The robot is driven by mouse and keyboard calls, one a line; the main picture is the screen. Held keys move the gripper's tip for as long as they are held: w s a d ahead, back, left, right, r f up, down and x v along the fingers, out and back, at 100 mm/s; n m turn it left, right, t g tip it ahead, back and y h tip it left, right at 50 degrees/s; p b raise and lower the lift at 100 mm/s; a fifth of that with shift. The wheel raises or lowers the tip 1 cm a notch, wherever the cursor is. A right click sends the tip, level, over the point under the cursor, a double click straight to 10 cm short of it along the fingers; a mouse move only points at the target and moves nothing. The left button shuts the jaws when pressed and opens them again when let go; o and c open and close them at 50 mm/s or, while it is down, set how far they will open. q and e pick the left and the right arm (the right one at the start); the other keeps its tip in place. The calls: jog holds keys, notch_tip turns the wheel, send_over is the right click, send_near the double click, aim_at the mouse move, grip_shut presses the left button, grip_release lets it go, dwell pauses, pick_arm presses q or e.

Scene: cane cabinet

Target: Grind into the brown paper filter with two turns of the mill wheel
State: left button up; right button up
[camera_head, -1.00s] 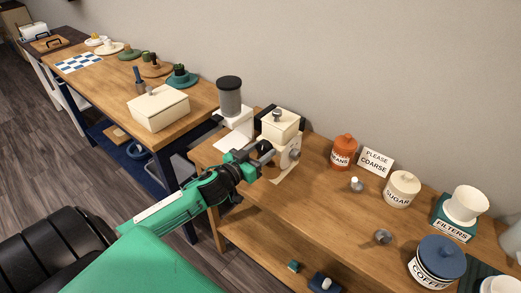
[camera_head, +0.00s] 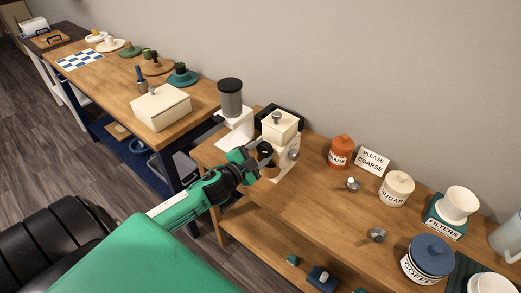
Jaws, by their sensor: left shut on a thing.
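The cream mill (camera_head: 281,127) stands at the back left of the near wooden counter. Its grey wheel (camera_head: 293,155) is on its right-hand side. My left gripper (camera_head: 259,165) is in front of the mill, low and to the left of the wheel. It is shut on a small brown thing, which looks like the brown paper filter (camera_head: 268,158), just in front of the mill's lower part. The filter is partly hidden by the gripper, and I cannot tell if it touches the mill. My right gripper is not in view.
To the right are an orange beans jar (camera_head: 341,152), a "please coarse" sign (camera_head: 373,160), a sugar jar (camera_head: 396,189), a filters stand (camera_head: 446,221) and a blue-lidded coffee jar (camera_head: 428,259).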

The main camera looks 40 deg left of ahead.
pick_arm(q)
jog(key=m, duration=0.4)
jog(key=shift+p, duration=0.4)
jog(key=m, duration=0.3)
jog(key=shift+y, duration=0.3)
jog(key=shift+m, duration=0.9)
jog(key=o, duration=1)
jog(key=shift+c, duration=0.2)
